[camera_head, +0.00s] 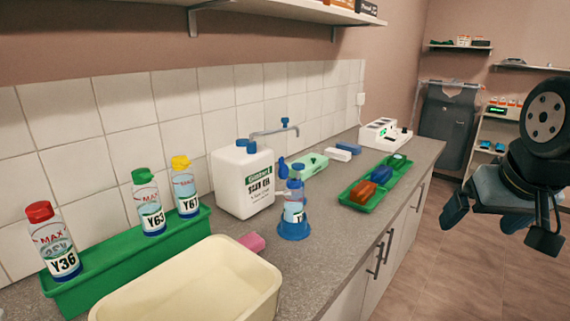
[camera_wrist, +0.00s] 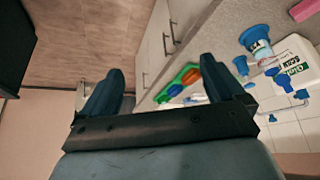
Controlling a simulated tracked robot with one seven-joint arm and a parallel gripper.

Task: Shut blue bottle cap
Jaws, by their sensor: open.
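The blue bottle (camera_head: 294,211) stands upright in a flared blue base (camera_head: 293,231) on the counter, in front of the white jug. It has a white label and a blue top (camera_head: 297,170). A blue piece (camera_head: 283,167) sticks up at the top's left side; I cannot tell for sure whether it is the swung-open cap. The bottle and base also show upside down in the wrist view (camera_wrist: 260,48), at upper right. My gripper (camera_head: 500,221) is open and empty, right of the counter and well away from the bottle. Its two fingers (camera_wrist: 163,75) are spread in the wrist view.
A green rack (camera_head: 125,257) holds red-, green- and yellow-capped bottles. A cream tub (camera_head: 205,286) is at the front. A white jug (camera_head: 243,180) and a tap (camera_head: 270,132) stand behind the bottle. A green tray (camera_head: 376,189) with small objects lies right. Floor beside the counter is clear.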

